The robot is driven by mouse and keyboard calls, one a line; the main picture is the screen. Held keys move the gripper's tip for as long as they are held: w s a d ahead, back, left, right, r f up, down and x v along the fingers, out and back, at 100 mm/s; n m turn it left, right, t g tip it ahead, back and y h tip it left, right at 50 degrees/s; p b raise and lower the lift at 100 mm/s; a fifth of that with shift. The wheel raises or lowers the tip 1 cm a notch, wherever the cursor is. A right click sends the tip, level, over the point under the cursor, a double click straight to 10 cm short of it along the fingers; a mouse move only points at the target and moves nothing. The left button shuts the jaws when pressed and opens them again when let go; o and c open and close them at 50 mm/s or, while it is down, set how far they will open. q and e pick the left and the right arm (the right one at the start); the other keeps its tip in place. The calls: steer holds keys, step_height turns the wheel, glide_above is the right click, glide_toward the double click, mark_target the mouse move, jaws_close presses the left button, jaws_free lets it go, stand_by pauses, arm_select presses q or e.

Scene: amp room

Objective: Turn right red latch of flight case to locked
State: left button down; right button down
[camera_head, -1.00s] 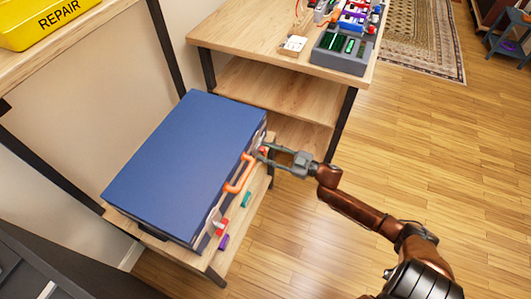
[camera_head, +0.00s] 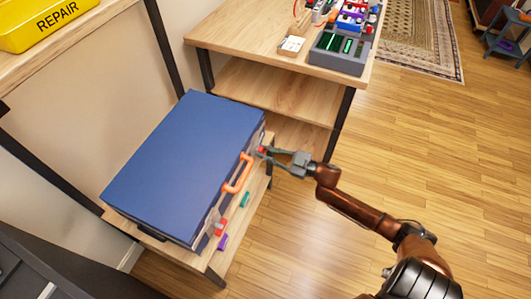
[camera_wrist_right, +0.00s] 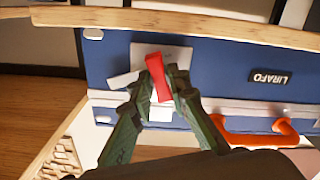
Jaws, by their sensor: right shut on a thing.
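The blue flight case (camera_head: 190,160) lies flat on a low wooden shelf, its orange handle (camera_head: 238,174) on the front side. The right red latch (camera_head: 261,149) is at the far end of that side. My right gripper (camera_head: 265,153) is at this latch. In the right wrist view the red latch (camera_wrist_right: 157,72) stands between the two fingers of my right gripper (camera_wrist_right: 160,84), shut on it. The latch is slightly tilted there, over a pale plate on the case. The other red latch (camera_head: 220,227) is at the near end. My left gripper is not in view.
A teal piece (camera_head: 244,199) and a purple piece (camera_head: 222,242) lie on the shelf in front of the case. A wooden table (camera_head: 245,27) with a grey tray of parts (camera_head: 340,62) stands behind.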

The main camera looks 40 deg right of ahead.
steer(key=n+p, duration=0.2)
steer(key=n, duration=0.4)
steer(key=shift+n+p, duration=0.3)
steer(key=shift+n, duration=1)
steer(key=shift+f+n, duration=0.1)
steer(key=shift+n, duration=0.8)
steer(key=n, duration=0.3)
steer(key=shift+f, duration=0.1)
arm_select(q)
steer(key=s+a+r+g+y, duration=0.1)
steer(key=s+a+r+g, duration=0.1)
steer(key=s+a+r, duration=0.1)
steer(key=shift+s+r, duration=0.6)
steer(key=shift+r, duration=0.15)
arm_select(e)
steer(key=shift+n, duration=0.3)
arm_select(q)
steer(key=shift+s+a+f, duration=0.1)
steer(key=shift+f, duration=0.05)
arm_select(e)
steer(key=shift+s, duration=0.1)
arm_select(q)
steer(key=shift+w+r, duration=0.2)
arm_select(e)
steer(key=c, duration=1.8)
jaws_free()
